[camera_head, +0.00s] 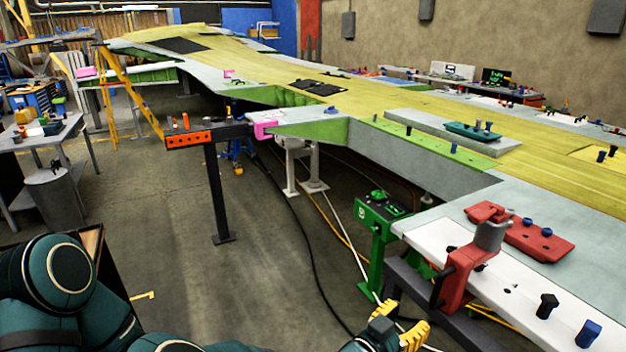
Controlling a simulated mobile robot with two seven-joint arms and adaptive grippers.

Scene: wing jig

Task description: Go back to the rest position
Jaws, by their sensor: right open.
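My right gripper (405,320) is at the bottom edge, right of the middle, with yellow fingers. It is open, and I see nothing between the fingers. It is left of the red clamp bracket (460,280) and below the green control post (380,225), over the floor. Teal links of my own arm fill the lower left corner. My left gripper is not in view.
The long wing (440,110) on its jig runs from the right to the back left. A red plate (535,240) and a white rail (500,290) lie near right. Cables cross the floor (270,270). An orange block bracket (187,138) stands mid-left. Open floor lies left of centre.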

